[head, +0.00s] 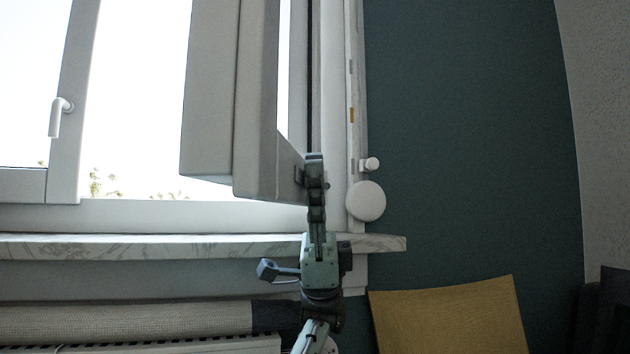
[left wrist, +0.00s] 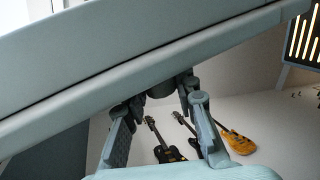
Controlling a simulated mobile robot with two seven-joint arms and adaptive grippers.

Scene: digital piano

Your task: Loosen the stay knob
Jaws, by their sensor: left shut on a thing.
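The open window sash (head: 210,100) stands turned into the room, its lower corner beside my left gripper (head: 315,165). In the left wrist view the sash's pale lower edge (left wrist: 120,65) crosses diagonally in front of the gripper. A small dark round piece, which looks like the stay knob (left wrist: 160,89), sits under that edge between the fingertips of my left gripper (left wrist: 162,96). The fingers are shut on it from both sides. In the head view the knob is hidden behind the gripper. My right gripper is not in view.
A marble-patterned sill (head: 150,246) runs below the window, with a radiator (head: 130,322) under it. A white round wall fitting (head: 366,201) is close to the right of my gripper. A yellow panel (head: 450,318) stands lower right. Guitars (left wrist: 235,140) hang in the background.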

